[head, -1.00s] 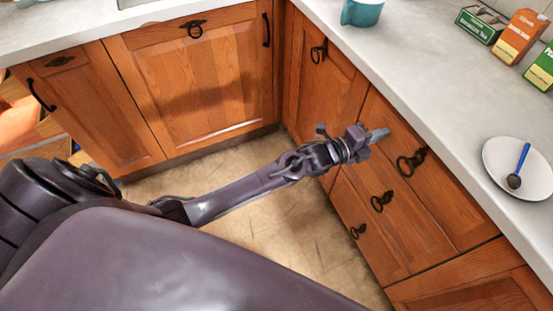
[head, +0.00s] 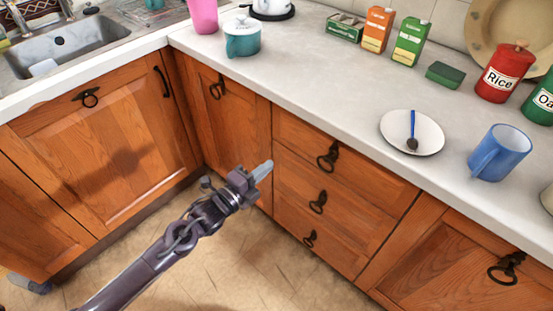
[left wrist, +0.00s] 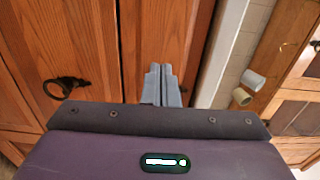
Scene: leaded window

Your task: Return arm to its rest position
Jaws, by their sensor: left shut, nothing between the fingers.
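My left arm reaches up from the bottom left in the head view. My left gripper (head: 264,170) is in the air in front of the wooden cabinets, near the corner door and the stack of drawers. Its grey fingers are together with nothing between them. In the left wrist view the two fingers (left wrist: 161,85) lie side by side, shut, with the cabinet doors behind them. My right gripper is not in view.
The counter (head: 320,80) runs above the cabinets. On it stand a white plate (head: 428,132) with a blue-handled spoon (head: 413,128), a blue mug (head: 499,153), a teal pot (head: 243,38) and a red rice canister (head: 501,74). Iron drawer pulls (head: 328,157) stick out near the gripper.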

